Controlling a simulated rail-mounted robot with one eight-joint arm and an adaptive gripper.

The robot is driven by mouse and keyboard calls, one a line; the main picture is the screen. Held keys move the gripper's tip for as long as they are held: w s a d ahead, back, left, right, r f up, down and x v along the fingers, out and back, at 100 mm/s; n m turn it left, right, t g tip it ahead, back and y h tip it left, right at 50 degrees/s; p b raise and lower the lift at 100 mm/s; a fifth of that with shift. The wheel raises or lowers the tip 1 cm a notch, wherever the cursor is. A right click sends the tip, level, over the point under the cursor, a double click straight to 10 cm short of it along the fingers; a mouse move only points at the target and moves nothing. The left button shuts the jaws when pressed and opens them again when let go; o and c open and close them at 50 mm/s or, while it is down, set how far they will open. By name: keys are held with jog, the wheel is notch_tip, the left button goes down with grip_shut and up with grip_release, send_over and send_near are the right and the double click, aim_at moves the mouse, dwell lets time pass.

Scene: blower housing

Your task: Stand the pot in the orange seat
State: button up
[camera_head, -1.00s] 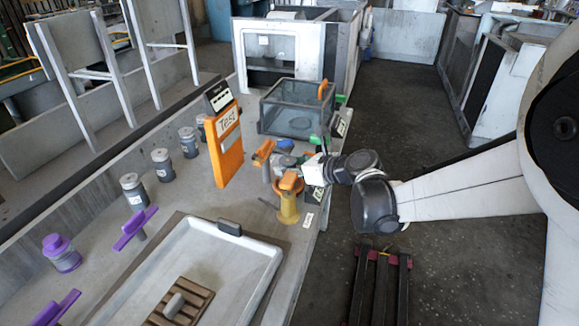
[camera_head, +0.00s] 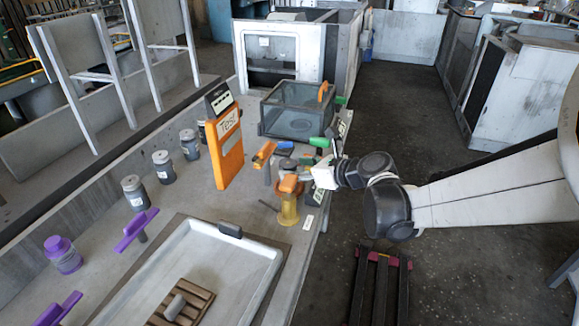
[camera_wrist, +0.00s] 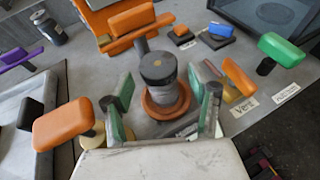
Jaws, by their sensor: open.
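The pot (camera_wrist: 160,72) is a dark grey cylinder with a black top. In the wrist view it stands upright, with the orange-brown ring of the seat (camera_wrist: 153,108) around its base. My gripper (camera_wrist: 163,88) is open, with one green-padded finger on each side, nearer the camera than the pot. Gaps show between the fingers and the pot. In the head view the pot (camera_head: 286,149) shows only partly, behind the orange handle, and my gripper (camera_head: 312,177) is to its right. The seat cannot be made out there.
An orange handle on a yellow base (camera_head: 288,212) stands close in front. Other orange handles (camera_wrist: 238,78) and a green handle (camera_wrist: 282,50) stand around. An orange Test board (camera_head: 229,150) and a clear box (camera_head: 290,112) are behind. A pale tray (camera_head: 262,262) lies at the front.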

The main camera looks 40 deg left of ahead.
jog(key=s+d, duration=0.1)
jog(key=d, duration=1.1)
jog(key=shift+p, duration=0.45)
jog(key=s+d+r+n+t+h, duration=0.1)
jog(key=d+r+n+h, duration=0.15)
jog(key=d, duration=0.55)
jog(key=s+d+r+n+t+h, duration=0.15)
jog(key=d+n, duration=0.25)
jog(key=d, duration=0.4)
jog(key=d+r+n+t+h, duration=0.2)
jog(key=d+r+n+h, duration=0.1)
jog(key=d, duration=0.5)
jog(key=s+d+n+h, duration=0.3)
jog(key=s+d, duration=0.3)
jog(key=d, duration=0.4)
jog(key=s+d+n+t+h, duration=0.1)
jog(key=s+d+n+h, duration=0.2)
jog(key=s+d+n, duration=0.3)
jog(key=d, duration=0.5)
jog(key=shift+d+h, duration=0.15)
jog(key=shift+h, duration=0.15)
jog(key=shift+s+n+t, duration=0.1)
jog(key=shift+n+t, duration=0.15)
